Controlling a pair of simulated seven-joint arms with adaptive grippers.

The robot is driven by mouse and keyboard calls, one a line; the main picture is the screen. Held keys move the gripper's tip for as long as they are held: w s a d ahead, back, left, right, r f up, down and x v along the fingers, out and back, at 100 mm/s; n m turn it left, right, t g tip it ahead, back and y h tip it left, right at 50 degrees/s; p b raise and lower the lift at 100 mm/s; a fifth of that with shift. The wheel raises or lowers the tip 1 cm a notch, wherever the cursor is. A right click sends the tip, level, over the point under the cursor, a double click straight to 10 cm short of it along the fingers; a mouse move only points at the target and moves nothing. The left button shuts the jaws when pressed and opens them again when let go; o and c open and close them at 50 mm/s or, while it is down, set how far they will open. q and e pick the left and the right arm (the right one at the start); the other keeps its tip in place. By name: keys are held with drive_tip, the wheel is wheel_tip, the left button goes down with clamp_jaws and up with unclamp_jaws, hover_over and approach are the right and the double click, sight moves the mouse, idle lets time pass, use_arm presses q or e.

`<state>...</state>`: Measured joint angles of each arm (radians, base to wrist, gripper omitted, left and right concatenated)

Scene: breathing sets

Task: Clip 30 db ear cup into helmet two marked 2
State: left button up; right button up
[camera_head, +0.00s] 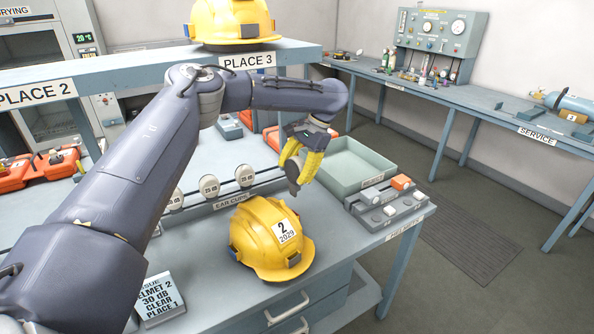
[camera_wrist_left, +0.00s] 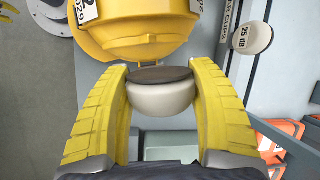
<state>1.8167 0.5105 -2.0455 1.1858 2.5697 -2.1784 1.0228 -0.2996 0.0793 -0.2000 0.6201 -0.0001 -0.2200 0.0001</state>
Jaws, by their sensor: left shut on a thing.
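The yellow helmet marked 2 (camera_head: 258,240) stands on the bench, with its number plate facing up and to the right. It also shows at the top of the left wrist view (camera_wrist_left: 130,38). My left gripper (camera_head: 299,168) is above and slightly right of the helmet, pointing down, with its yellow fingers shut on an ear cup. In the left wrist view the ear cup (camera_wrist_left: 162,98) is white with a dark pad, between both fingers. The pad side faces the helmet, and the cup looks apart from it. Its rating is not visible. My right gripper is not in view.
An ear cup rack (camera_head: 230,201) with several cups stands behind the helmet; one cup (camera_wrist_left: 250,39) reads 25 dB. A green tray (camera_head: 352,182) and a grey block with an orange piece (camera_head: 400,183) lie right. An issue card (camera_head: 160,297) stands front left.

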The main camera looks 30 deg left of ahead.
sight(295, 186)
use_arm(q)
drive_tip(key=shift+f, duration=2.85)
drive_tip(key=shift+f, duration=2.15)
drive_tip(key=o, duration=1.3)
drive_tip(key=v, duration=1.2)
drive_tip(key=shift+f, duration=0.1)
